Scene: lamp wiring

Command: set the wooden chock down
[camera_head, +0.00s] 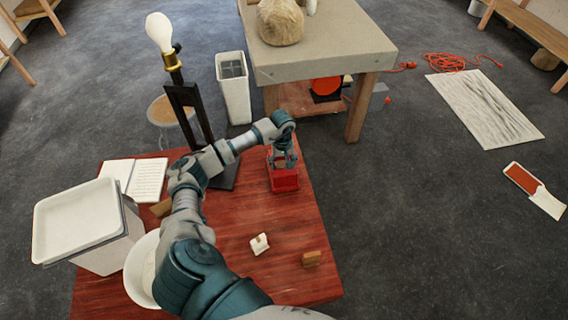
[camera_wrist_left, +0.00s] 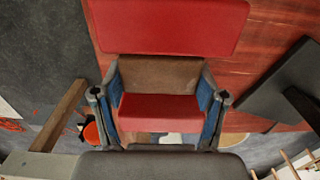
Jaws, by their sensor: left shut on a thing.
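My left gripper (camera_head: 284,160) is at the far right part of the red table, over a red box-like thing (camera_head: 286,181). In the left wrist view, the fingers (camera_wrist_left: 159,95) stand either side of a red part (camera_wrist_left: 158,112) with a brown face beyond it; a wider red panel (camera_wrist_left: 170,25) lies past the fingertips. The gripper is shut on this red thing; whether it rests on the table is unclear. A small wooden chock (camera_head: 311,258) sits near the front right edge of the table. Another brown wooden block (camera_head: 161,207) is partly hidden by my arm. My right gripper is not seen.
A lamp with a bare bulb (camera_head: 160,32) stands behind my arm on a dark base. The table's right-middle is clear.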

